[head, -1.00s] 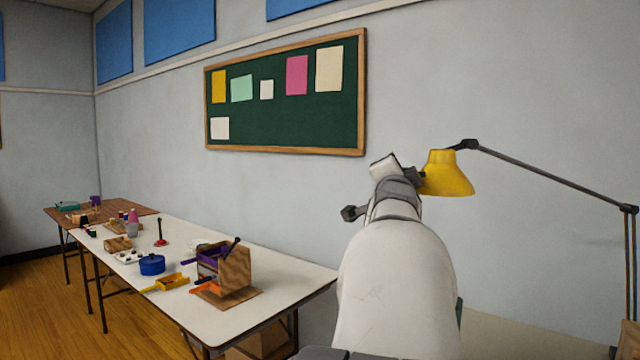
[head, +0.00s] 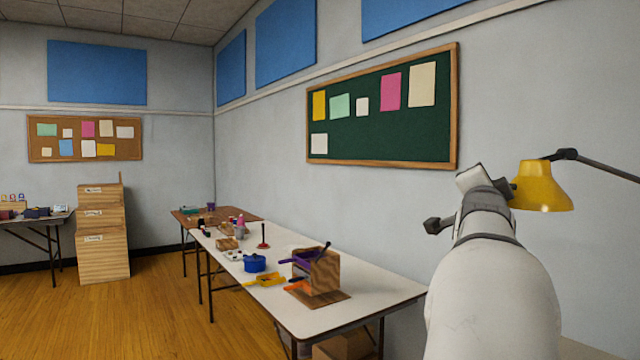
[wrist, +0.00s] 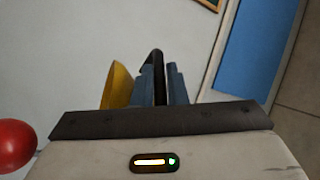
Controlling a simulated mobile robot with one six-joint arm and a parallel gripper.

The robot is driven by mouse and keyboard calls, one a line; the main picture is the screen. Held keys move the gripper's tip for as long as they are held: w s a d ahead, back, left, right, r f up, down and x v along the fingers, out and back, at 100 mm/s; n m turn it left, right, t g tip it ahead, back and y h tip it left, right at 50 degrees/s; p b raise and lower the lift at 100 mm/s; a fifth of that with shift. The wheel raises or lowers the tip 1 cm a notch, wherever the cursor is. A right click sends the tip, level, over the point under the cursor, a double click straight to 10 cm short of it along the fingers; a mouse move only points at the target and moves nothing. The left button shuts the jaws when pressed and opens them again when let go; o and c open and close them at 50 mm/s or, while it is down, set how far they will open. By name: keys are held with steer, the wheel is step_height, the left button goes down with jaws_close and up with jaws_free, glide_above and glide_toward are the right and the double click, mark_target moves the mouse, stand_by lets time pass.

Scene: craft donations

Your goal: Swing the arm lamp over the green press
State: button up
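The arm lamp has a yellow shade (head: 541,187) at the right in the head view, on a dark jointed arm (head: 598,166) that leaves the right edge. My gripper (head: 507,186) is right beside the shade, partly hidden by my arm. In the wrist view, the two blue-grey fingers of my gripper (wrist: 160,85) stand close on either side of a dark curved bar (wrist: 157,68) of the lamp and look shut on it. The yellow shade (wrist: 118,86) is just left of them. I cannot make out a green press; a small green item (head: 189,210) lies far off on the brown table.
A long white table (head: 375,290) along the wall holds a wooden box (head: 324,272), a blue pot (head: 255,263) and small items. A brown table (head: 240,213) stands beyond. Stacked wooden crates (head: 103,255) are in the far corner. A red ball (wrist: 15,145) shows in the wrist view.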

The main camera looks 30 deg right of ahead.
steer(key=o, duration=0.4)
steer(key=shift+s, duration=0.15)
steer(key=shift+o, duration=0.2)
steer(key=v, duration=0.7)
steer(key=shift+s+a+b, duration=0.2)
steer(key=shift+a+b, duration=0.2)
steer(key=shift+w, duration=0.1)
